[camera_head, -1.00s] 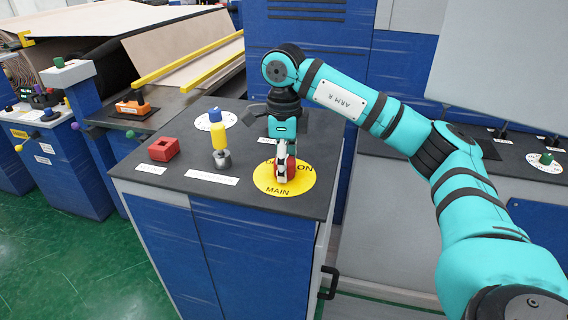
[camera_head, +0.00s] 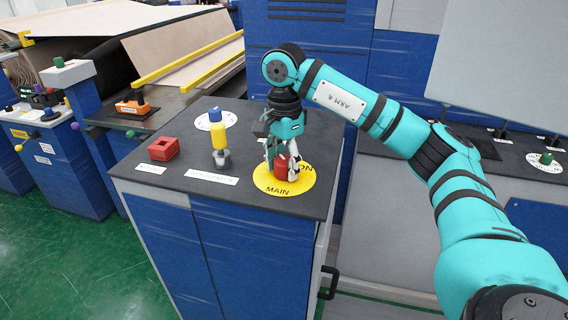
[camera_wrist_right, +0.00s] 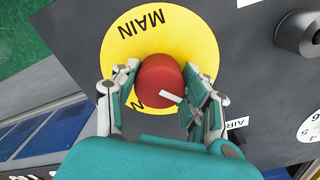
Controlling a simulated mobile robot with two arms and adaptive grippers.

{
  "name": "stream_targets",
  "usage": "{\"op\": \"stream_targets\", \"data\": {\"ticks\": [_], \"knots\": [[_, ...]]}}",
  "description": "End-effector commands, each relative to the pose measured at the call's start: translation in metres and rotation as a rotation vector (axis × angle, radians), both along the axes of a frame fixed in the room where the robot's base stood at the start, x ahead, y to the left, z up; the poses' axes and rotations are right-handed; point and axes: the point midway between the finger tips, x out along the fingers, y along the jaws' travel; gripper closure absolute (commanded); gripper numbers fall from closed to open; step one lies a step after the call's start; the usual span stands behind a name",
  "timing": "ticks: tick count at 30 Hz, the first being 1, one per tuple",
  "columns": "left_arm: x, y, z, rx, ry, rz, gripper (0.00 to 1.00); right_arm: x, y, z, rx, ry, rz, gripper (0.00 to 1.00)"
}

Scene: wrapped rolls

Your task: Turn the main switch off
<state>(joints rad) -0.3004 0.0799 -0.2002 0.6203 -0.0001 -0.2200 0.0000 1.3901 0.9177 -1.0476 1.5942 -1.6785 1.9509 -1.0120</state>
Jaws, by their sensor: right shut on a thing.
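The main switch is a red knob (camera_head: 281,164) with a white pointer mark, on a round yellow plate (camera_head: 275,190) lettered MAIN, with ON partly visible at its right. It stands on the dark top of a blue and grey cabinet. My right gripper (camera_head: 283,163) reaches down over it, its two fingers on either side of the knob and shut on it. In the right wrist view the red knob (camera_wrist_right: 159,80) sits between the fingers, and its white mark points toward the lower right. Part of the plate's lettering is hidden by the gripper. My left gripper is not in view.
On the same top are a red square block (camera_head: 163,149), a yellow and grey switch (camera_head: 220,140) and a blue knob (camera_head: 215,115) on a white dial. A conveyor with yellow rails (camera_head: 190,62) lies behind. A black handle (camera_head: 328,283) is on the cabinet's side.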

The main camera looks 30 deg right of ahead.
Motion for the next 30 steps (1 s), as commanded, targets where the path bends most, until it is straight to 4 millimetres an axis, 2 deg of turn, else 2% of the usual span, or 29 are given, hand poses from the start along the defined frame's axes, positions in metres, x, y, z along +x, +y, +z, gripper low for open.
{"op": "stream_targets", "data": {"ticks": [20, 21, 26, 30], "knots": [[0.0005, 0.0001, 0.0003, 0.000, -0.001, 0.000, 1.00, 0.0009, -0.0004, 0.0025, 0.001, -0.007, 0.066, 0.88], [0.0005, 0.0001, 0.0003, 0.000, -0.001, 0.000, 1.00, 0.0009, -0.0004, 0.0025, 0.001, -0.007, 0.066, 0.54], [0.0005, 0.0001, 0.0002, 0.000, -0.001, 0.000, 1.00, 0.0006, -0.0004, 0.0018, 0.000, -0.005, 0.066, 0.33], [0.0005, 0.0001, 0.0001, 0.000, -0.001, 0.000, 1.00, 0.0004, -0.0003, 0.0011, 0.000, -0.003, 0.065, 0.32]]}}
